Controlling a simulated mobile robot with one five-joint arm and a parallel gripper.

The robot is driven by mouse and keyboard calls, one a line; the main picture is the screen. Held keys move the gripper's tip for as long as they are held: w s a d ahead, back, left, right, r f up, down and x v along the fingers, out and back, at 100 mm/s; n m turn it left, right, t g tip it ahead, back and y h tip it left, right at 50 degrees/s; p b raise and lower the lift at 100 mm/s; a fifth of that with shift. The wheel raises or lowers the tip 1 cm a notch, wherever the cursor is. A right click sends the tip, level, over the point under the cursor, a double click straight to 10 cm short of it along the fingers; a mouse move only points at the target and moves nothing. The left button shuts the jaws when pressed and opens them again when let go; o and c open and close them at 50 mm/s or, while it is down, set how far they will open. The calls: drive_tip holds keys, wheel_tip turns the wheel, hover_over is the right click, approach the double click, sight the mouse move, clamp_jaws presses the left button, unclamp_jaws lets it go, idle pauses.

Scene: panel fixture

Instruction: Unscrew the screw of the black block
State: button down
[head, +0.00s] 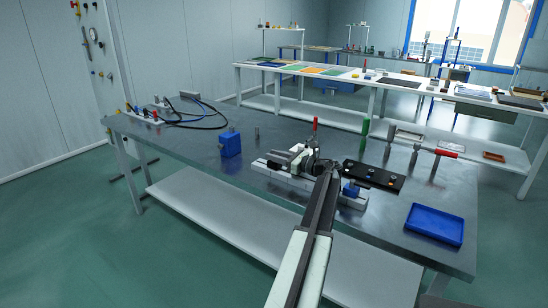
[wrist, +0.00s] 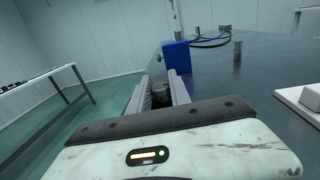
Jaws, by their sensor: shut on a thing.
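My gripper (head: 328,166) is at the white fixture near the middle of the metal table. In the wrist view, its ribbed jaws (wrist: 160,96) are shut on a small dark round piece (wrist: 160,91), which looks like a screw head. The black block is not clearly visible; dark parts (head: 313,164) crowd beside my gripper in the head view, and the arm hides some of them. I cannot tell how far the screw is in its hole.
A blue block (head: 230,144) stands to the left, also in the wrist view (wrist: 177,57). A small blue block (head: 350,189) and black plate (head: 373,177) lie right of my gripper. A blue tray (head: 434,224) is at front right. Cables (head: 190,117) lie at back left.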

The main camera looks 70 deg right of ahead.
drive_tip(key=shift+n+y, duration=0.4)
drive_tip(key=shift+y, duration=0.3)
drive_tip(key=c, duration=1.2)
unclamp_jaws()
drive_tip(key=shift+r+p, duration=0.3)
drive_tip(key=shift+p, duration=0.05)
wheel_tip(320, 180, up, 3)
drive_tip(key=p, duration=0.3)
drive_tip(key=shift+r, duration=0.15)
drive_tip(key=s+a, duration=0.2)
drive_tip(key=a, duration=0.5)
drive_tip(key=s+a+r+p, duration=0.1)
drive_tip(key=s+a, duration=0.2)
drive_tip(key=a, duration=0.5)
drive_tip(key=shift+s, duration=0.35)
drive_tip(key=shift+w, duration=0.1)
